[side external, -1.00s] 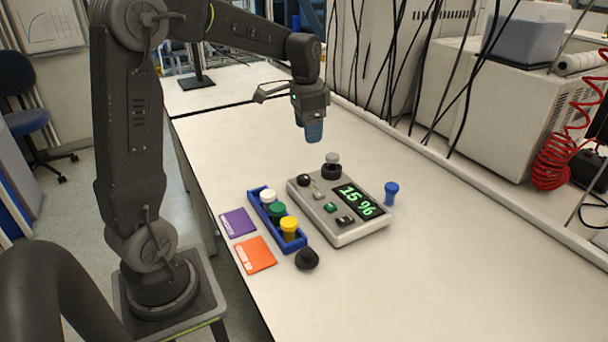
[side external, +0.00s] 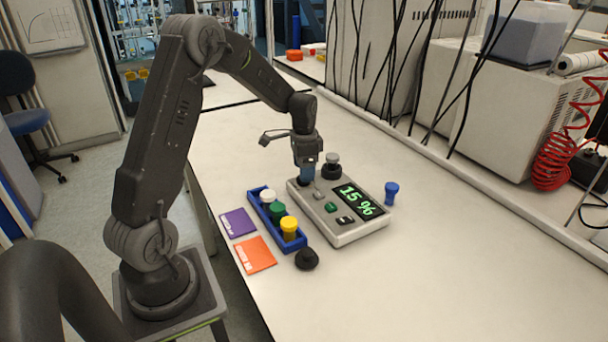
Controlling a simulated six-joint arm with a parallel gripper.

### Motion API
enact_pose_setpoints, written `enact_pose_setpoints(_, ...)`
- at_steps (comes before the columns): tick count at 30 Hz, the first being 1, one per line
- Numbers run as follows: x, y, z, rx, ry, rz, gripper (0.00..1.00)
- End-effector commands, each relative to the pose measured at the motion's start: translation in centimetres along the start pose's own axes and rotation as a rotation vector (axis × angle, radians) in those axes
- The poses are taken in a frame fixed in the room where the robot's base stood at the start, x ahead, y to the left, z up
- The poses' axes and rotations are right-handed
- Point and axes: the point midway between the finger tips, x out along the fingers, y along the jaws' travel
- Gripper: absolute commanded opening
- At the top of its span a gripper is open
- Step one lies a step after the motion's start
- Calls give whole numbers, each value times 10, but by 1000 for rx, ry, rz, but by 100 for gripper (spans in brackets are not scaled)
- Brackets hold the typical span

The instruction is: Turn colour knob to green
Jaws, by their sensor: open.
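Whether the fingers touch the knob cannot be told.
A blue rack (side external: 297,244) with white, green and yellow-topped vials stands left of the box. A black knob-like piece (side external: 307,259) lies in front. A grey-topped black piece (side external: 332,167) stands behind, a blue vial (side external: 391,193) right. Purple (side external: 238,222) and orange (side external: 255,254) cards lie left.

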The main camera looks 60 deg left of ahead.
Motion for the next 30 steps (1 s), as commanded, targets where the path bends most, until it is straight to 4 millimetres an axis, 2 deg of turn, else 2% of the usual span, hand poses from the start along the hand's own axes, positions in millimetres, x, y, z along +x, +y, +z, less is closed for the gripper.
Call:
enact_pose_setpoints(3, 15, 0, 0, 0, -1, 1, 66)
enact_pose_setpoints(6, 21, 0, 0, 0, 0, 0, 66)
enact_pose_setpoints(16, 25, 0, 0, 0, 1, -1, 66)
enact_pose_setpoints(30, 24, 0, 0, 0, 1, -1, 22)
